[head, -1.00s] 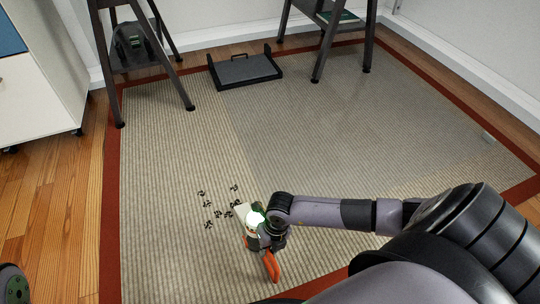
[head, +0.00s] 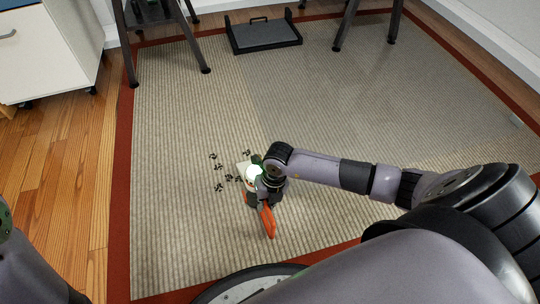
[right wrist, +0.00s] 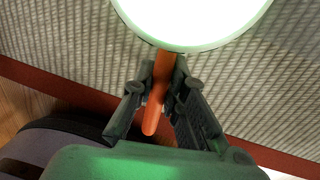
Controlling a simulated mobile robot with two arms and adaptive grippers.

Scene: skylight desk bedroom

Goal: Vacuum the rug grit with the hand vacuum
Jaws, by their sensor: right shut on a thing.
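Several dark bits of rug grit (head: 219,187) lie in a loose cluster on the beige rug (head: 180,235). The hand vacuum (head: 243,172) has a pale nozzle end pointing left beside the cluster, a bright white round part and an orange handle. My right gripper (head: 268,190) is shut on the orange handle, holding the vacuum low over the rug at the right side of the grit. In the right wrist view, the handle (right wrist: 157,95) sits between the two fingers, below the glowing white disc (right wrist: 195,15). Whether the nozzle touches the rug I cannot tell. My left gripper is out of view.
A black tray (head: 265,37) with a handle lies at the rug's far edge, between dark trestle legs (head: 192,40). A white cabinet (head: 45,55) on casters stands at the upper left. The rug's middle and right are clear.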

